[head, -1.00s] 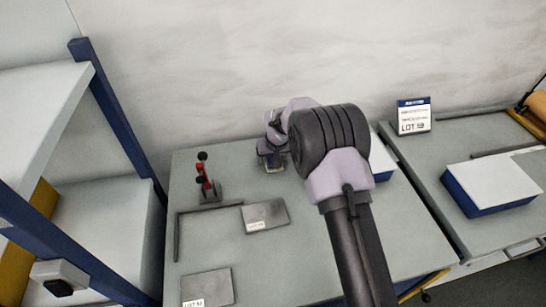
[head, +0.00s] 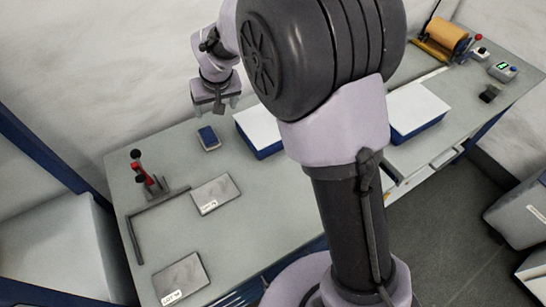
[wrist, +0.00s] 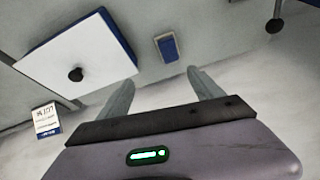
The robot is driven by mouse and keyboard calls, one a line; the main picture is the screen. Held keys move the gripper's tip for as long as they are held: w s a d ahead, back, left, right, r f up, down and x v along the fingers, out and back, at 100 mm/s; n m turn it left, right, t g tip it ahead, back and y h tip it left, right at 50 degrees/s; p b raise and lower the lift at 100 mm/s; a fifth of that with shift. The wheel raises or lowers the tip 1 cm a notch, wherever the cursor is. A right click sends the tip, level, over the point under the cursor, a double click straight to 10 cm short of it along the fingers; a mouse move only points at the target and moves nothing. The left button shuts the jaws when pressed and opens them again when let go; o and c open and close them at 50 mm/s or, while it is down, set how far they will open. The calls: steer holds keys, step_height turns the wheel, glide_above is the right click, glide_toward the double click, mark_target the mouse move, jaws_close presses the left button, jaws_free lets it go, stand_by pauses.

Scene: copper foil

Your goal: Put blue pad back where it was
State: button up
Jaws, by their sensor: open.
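The blue pad (head: 208,138) lies flat on the grey table, near its back edge, left of a white-topped blue box. It also shows in the wrist view (wrist: 167,48), beyond the fingertips, with a grey band at one end. My gripper (head: 217,107) is open and empty, raised above the table behind the pad. In the wrist view my two fingers (wrist: 158,78) are spread apart with nothing between them, and the pad is clear of them.
The white-topped blue box (head: 258,132) stands right of the pad, partly behind my arm. A red toggle clamp (head: 145,178) and two labelled grey plates (head: 216,194) (head: 181,279) are at left. A second white-topped box (head: 417,110) is further right. Table around the pad is clear.

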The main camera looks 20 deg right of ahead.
steer(key=s+d+r+m, duration=0.1)
steer(key=s+d+r, duration=0.2)
steer(key=s+r, duration=0.3)
steer(key=s+d+r+m+t, duration=0.1)
steer(key=s+d+r+m, duration=0.15)
steer(key=s, duration=0.55)
steer(key=s+d+r+m, duration=0.1)
steer(key=s+d+r, duration=0.35)
steer(key=s, duration=0.25)
steer(key=s+m, duration=0.1)
steer(key=s, duration=1)
steer(key=shift+s+f+m+y, duration=0.35)
steer(key=shift+f+y, duration=0.05)
step_height(320, 180, down, 6)
steer(key=b, duration=0.6)
steer(key=shift+f, duration=0.15)
